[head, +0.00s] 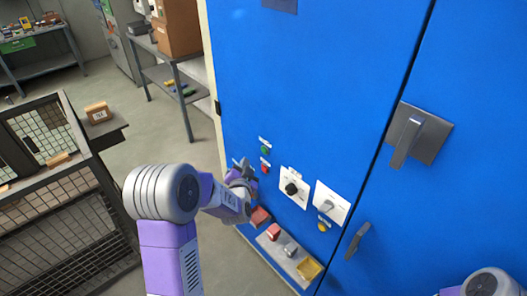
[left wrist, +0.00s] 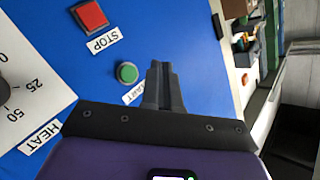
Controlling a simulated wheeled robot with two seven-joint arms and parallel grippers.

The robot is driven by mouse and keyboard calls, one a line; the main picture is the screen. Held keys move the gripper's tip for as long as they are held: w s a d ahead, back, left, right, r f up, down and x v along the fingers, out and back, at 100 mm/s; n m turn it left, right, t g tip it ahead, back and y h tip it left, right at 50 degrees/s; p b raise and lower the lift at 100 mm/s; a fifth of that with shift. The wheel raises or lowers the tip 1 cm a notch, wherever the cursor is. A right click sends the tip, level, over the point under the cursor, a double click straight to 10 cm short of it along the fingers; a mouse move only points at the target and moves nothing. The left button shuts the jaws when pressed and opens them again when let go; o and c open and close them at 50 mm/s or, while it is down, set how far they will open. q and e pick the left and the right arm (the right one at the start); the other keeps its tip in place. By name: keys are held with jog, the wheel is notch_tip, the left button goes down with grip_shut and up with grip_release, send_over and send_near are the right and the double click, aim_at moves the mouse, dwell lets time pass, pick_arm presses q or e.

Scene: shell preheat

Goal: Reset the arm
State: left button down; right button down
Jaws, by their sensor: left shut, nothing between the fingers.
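My left arm reaches in from the lower left in the head view. Its gripper (head: 242,165) is shut and empty, in front of the left edge of a blue cabinet (head: 315,80). In the left wrist view the closed fingers (left wrist: 163,68) are beside a green START button (left wrist: 127,72), partly over its label. Whether they touch the panel I cannot tell. A red STOP button (left wrist: 92,15) is farther up. In the head view the green button (head: 264,149) and red button (head: 265,168) are just right of the gripper. My right gripper is out of view.
The cabinet has a black dial (head: 291,188), a grey switch (head: 327,206), a yellow button (head: 323,227) and a large handle (head: 416,135). A low ledge (head: 273,246) holds coloured blocks. A mesh cage (head: 60,200) stands at left. Open floor (head: 150,130) lies between.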

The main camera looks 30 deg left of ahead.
pick_arm(q)
jog(key=s+d+f+n+g+h, duration=0.1)
jog(key=s+d+f+g+h, duration=0.25)
jog(key=d+f, duration=0.45)
jog(key=s+d+f+n+g+h, duration=0.1)
jog(key=s+d+f+g+h, duration=0.25)
jog(key=f, duration=0.85)
jog(key=s+d+f+n+g+h, duration=0.1)
jog(key=s+d+f+g, duration=0.1)
jog(key=s, duration=0.5)
jog(key=s+d+f+n+g+h, duration=0.1)
jog(key=s+d+f+g, duration=0.2)
jog(key=s+d+f, duration=0.2)
jog(key=s+d+f+n+g+h, duration=0.1)
jog(key=s+d+f, duration=0.3)
jog(key=s, duration=0.5)
jog(key=shift+s+d+g+h, duration=0.15)
jog(key=shift+d+g+h, duration=0.15)
jog(key=shift+d+g, duration=0.7)
jog(key=shift+d+t, duration=0.25)
jog(key=shift+t, duration=0.05)
